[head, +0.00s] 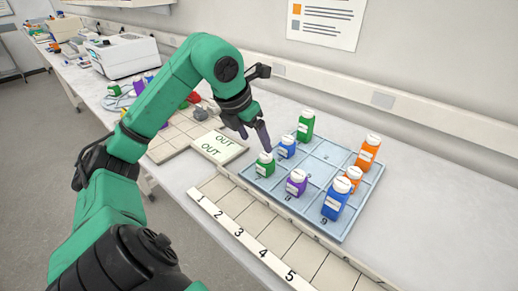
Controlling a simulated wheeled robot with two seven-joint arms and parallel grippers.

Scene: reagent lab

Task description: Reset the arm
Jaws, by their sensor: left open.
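My left arm (170,110) is green and black and comes in from the lower left, bent high over the bench. My left gripper (255,134) is open and points down above the left edge of the blue compartment tray (306,204), near a short green bottle (265,164). I see nothing between its fingers. My right gripper is not in view.
The tray holds several bottles: a tall green one (305,125), a blue one (287,147), a purple one (296,182), a large blue one (336,198) and orange ones (368,151). An OUT card (219,147) lies left of it; a numbered strip (240,235) lies in front.

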